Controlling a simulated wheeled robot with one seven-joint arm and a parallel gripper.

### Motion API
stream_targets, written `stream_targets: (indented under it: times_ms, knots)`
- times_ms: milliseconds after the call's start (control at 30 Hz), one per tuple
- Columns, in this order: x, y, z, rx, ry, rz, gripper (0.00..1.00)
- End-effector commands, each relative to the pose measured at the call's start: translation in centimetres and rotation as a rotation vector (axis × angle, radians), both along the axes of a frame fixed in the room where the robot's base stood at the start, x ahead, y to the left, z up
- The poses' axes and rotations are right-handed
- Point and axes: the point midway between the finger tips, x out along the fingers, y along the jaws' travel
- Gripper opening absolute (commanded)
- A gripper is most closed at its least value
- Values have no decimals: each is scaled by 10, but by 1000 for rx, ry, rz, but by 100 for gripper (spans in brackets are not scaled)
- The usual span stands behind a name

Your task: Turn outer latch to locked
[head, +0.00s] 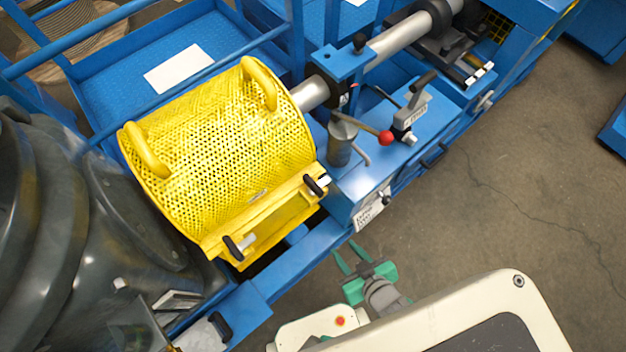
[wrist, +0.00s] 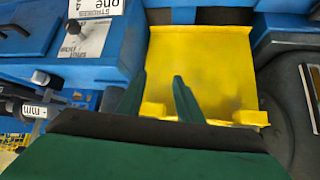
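A yellow perforated guard (head: 220,140) with two curved handles lies over the machine in the head view. Its lower flange carries two latches with black grips and silver parts: one at the right end (head: 314,187), one at the lower left end (head: 234,248). I cannot tell which one the task calls outer, nor whether either is locked. My gripper (head: 350,256) is open and empty, below and right of the guard and apart from both latches. In the wrist view the open green fingers (wrist: 157,92) stand before a yellow panel (wrist: 205,65); no latch shows clearly there.
A blue machine frame (head: 330,240) runs under the guard. A red-knobbed lever (head: 386,137) and a grey cylinder (head: 341,143) stand right of it. A dark rounded housing (head: 130,205) is at left. Concrete floor (head: 510,190) is clear at right.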

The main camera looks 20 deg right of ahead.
Motion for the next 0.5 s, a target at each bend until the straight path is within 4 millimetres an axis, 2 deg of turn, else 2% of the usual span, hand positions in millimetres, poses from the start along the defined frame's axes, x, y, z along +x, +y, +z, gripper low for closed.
stream_targets:
  times_ms: [100, 300, 500]
  knots:
    - [24, -31, -3, -21, 107, 16, 33]
    - [69, -65, 9, -46, 271, 13, 33]
    - [117, -72, 39, -67, 412, 14, 33]
